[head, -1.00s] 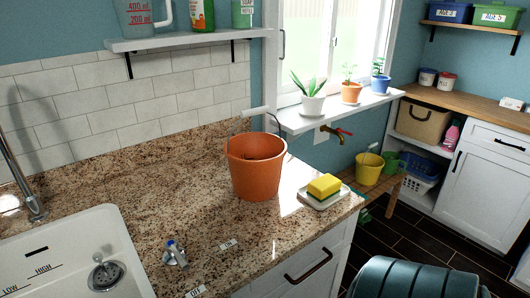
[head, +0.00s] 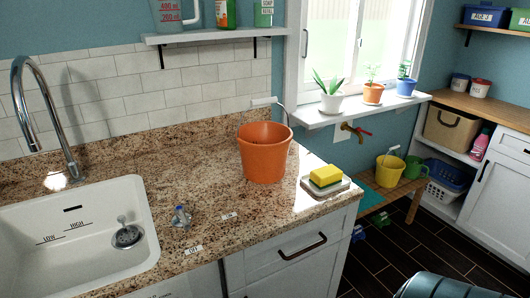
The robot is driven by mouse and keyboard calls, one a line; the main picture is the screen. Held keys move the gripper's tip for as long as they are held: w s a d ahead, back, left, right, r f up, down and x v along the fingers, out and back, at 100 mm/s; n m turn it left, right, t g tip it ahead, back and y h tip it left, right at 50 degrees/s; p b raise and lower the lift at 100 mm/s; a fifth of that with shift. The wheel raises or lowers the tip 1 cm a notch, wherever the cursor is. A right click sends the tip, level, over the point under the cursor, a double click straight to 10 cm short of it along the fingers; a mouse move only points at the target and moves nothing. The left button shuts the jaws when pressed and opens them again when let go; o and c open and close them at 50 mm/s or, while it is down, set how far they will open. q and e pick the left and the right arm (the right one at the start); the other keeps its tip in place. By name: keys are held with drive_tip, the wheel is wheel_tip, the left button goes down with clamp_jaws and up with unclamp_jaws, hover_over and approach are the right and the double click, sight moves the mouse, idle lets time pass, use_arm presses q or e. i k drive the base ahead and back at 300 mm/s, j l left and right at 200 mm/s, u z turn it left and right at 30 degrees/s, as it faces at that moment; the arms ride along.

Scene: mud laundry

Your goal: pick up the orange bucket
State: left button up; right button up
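The orange bucket (head: 264,155) stands upright on the speckled granite counter (head: 185,168), near the wall. Its wire handle with a white grip (head: 264,101) stands up behind the rim toward the window side. Neither of my grippers shows in the head view, and nothing touches the bucket.
A yellow sponge (head: 325,176) on a white dish (head: 345,186) lies right of the bucket. The white sink (head: 140,210) and faucet (head: 45,110) are at left. A shelf (head: 215,36) hangs above. A dark teal rounded object (head: 445,287) is at bottom right. Counter in front is mostly clear.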

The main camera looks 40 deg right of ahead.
sight(264, 146)
drive_tip(key=z, duration=1.7)
drive_tip(key=j, duration=0.7)
drive_tip(key=i, duration=0.4)
drive_tip(key=k+j+u, duration=0.25)
